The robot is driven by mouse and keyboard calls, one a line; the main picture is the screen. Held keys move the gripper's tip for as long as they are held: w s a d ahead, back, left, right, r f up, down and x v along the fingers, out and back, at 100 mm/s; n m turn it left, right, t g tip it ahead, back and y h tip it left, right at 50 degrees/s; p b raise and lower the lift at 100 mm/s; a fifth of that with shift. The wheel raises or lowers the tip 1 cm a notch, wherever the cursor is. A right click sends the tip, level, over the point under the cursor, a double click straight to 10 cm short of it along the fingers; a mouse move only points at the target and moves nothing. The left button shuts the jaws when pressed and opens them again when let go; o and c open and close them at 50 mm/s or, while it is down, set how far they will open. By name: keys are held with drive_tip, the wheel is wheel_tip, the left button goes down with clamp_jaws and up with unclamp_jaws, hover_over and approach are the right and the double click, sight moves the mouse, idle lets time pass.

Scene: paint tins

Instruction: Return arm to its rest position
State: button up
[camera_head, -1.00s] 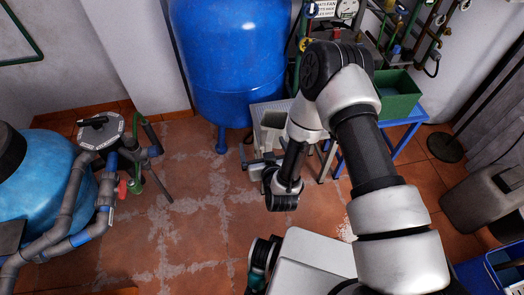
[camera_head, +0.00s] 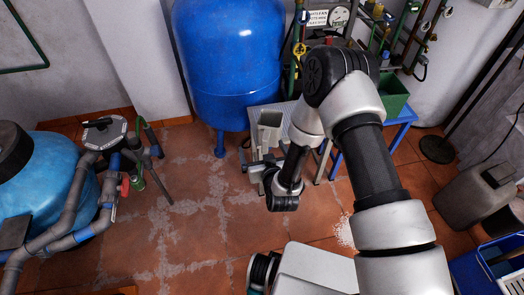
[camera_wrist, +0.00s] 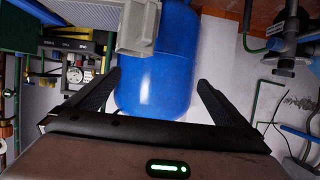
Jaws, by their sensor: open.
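My arm is folded in the middle of the head view, with its elbow high and the forearm hanging down. My gripper (camera_head: 250,158) is at the left of the wrist, in front of the small table and above the tiled floor as seen from here. In the wrist view my gripper (camera_wrist: 159,78) has its two black fingers spread wide apart. Nothing is held between them; the blue tank shows in the background through the gap. No paint tin can be made out clearly in either view.
The tall blue tank (camera_head: 230,60) stands at the back. A blue-framed table (camera_head: 398,116) bears a green box (camera_head: 392,97) and a grey container (camera_head: 269,128). A light-blue filter vessel (camera_head: 55,165) with pipes stands left. A jerrycan (camera_head: 475,193) stands right. Floor left of centre is clear.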

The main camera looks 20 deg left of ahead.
idle(0.4)
drive_tip(key=w+d+r+g+h, duration=0.1)
drive_tip(key=w+d+r, duration=0.2)
drive_tip(key=r, duration=0.4)
drive_tip(key=w+d+r, duration=0.2)
drive_tip(key=w+r, duration=0.2)
drive_tip(key=r, duration=0.2)
drive_tip(key=d+r+m+g+h, duration=0.1)
drive_tip(key=d+r+h, duration=0.1)
drive_tip(key=d+r, duration=0.8)
drive_tip(key=s+d+r+m+g+h, duration=0.1)
drive_tip(key=s+d+r+m, duration=0.1)
drive_tip(key=s+d+r, duration=0.55)
drive_tip(key=s+d+r+m+g+h, duration=0.1)
drive_tip(key=s+d+r+g+h, duration=0.3)
drive_tip(key=s, duration=0.6)
drive_tip(key=s+d+r+m+t+y, duration=0.1)
drive_tip(key=s+d+r+m, duration=0.1)
drive_tip(key=s+d+r, duration=0.45)
drive_tip(key=w+r+p+v, duration=0.1)
drive_tip(key=w+p+v, duration=0.1)
drive_tip(key=p+v, duration=1.2)
drive_tip(key=shift+w+d+p, duration=0.25)
drive_tip(key=shift+p, duration=0.45)
